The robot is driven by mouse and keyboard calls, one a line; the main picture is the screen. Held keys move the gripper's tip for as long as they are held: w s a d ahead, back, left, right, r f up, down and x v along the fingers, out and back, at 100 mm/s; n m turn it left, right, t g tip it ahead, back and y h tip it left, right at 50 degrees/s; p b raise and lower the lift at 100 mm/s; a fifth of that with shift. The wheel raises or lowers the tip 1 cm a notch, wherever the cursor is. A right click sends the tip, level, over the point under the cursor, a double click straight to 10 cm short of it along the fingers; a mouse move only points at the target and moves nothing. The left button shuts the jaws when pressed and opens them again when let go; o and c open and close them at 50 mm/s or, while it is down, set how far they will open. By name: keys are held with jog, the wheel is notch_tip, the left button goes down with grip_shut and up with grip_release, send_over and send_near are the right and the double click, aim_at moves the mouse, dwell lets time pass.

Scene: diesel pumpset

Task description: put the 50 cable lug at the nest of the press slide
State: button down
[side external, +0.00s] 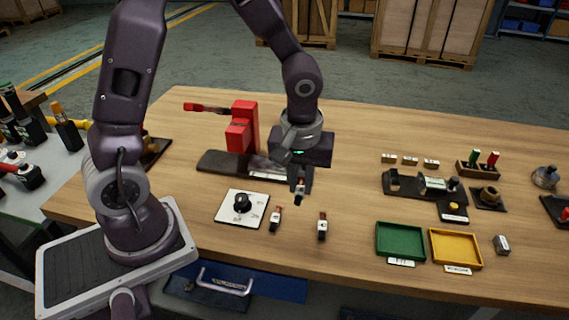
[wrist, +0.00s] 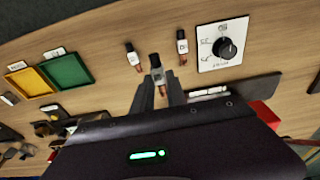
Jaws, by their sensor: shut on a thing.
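My gripper (side external: 299,183) is shut on a cable lug (side external: 300,195) with a dark body and a coppery end. It holds the lug above the table, to the right of the press. In the wrist view the held lug (wrist: 155,62) sits between the fingertips (wrist: 157,80). Its size marking is too small to read. The red press (side external: 243,130) stands on a long dark base (side external: 218,162) with a pale strip, which seems to be the slide, partly behind my gripper. The nest cannot be made out.
A white plate with a black dial (side external: 242,204) lies in front of the press. A green tray (side external: 400,225) and a yellow tray (side external: 480,248) are at the front right. A dark fixture (side external: 425,187) stands behind them. Bare table lies between the press and that fixture.

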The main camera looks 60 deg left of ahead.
jog(key=w+a+m+h, duration=0.1)
jog(key=w+a+m, duration=0.2)
jog(key=a+m, duration=0.75)
jog(key=m+h, duration=0.1)
jog(key=m, duration=0.7)
send_over(269, 164)
jog(key=shift+s+a+r+n, duration=0.2)
jog(key=shift+a+r+n, duration=0.05)
jog(key=shift+a, duration=0.05)
jog(key=shift+f, duration=3.65)
jog(key=shift+f, duration=0.3)
jog(key=c, duration=1.3)
grip_release()
jog(key=shift+o, duration=0.2)
